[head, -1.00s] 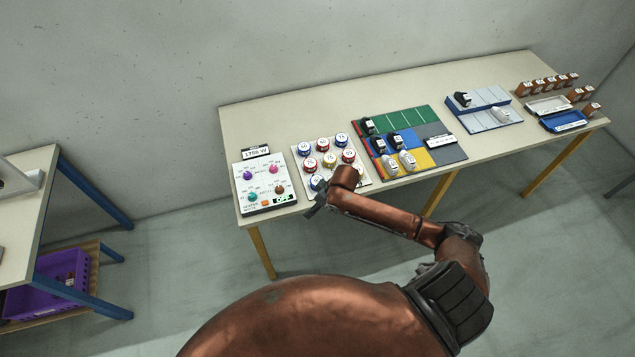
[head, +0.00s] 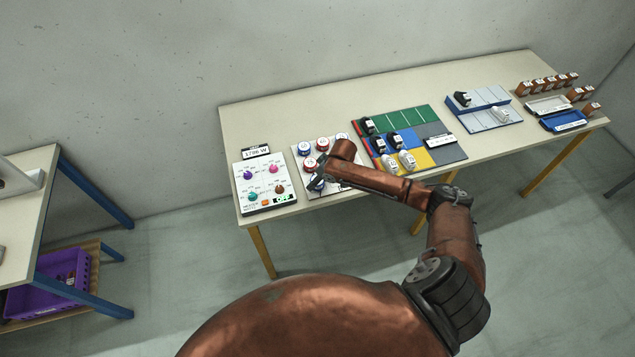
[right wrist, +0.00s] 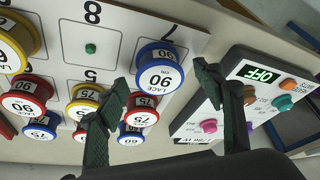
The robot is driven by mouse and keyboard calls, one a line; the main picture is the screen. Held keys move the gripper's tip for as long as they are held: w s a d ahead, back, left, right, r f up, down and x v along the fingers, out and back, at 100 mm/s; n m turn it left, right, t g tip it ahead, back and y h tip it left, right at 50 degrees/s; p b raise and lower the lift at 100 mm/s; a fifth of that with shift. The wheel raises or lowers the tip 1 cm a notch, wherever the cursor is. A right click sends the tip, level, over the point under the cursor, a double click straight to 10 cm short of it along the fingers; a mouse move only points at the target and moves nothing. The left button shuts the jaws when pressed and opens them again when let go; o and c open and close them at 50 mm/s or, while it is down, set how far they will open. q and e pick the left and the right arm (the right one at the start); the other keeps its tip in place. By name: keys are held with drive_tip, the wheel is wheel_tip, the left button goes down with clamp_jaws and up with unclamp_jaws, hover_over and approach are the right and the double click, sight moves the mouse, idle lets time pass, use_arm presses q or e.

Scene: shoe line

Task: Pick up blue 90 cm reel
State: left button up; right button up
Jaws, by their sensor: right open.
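The blue 90 cm reel (right wrist: 160,68) stands on the white reel board at the place marked 7, its white top label reading LACE 90. My right gripper (right wrist: 162,78) is open and empty, with the reel showing between its two dark fingers in the right wrist view. I cannot tell how far the fingertips are above it. In the head view my right gripper (head: 317,184) is over the near left corner of the board and largely hides this reel. My left gripper is not in view.
A red 90 reel (right wrist: 25,95) and several other red, yellow and blue reels stand on the board (right wrist: 120,47). The place marked 8 holds only a green peg (right wrist: 90,48).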

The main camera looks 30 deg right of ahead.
drive_tip(key=shift+x, duration=0.85)
drive_tip(key=c, duration=1.2)
drive_tip(key=shift+r, duration=0.15)
drive_tip(key=shift+c, duration=0.2)
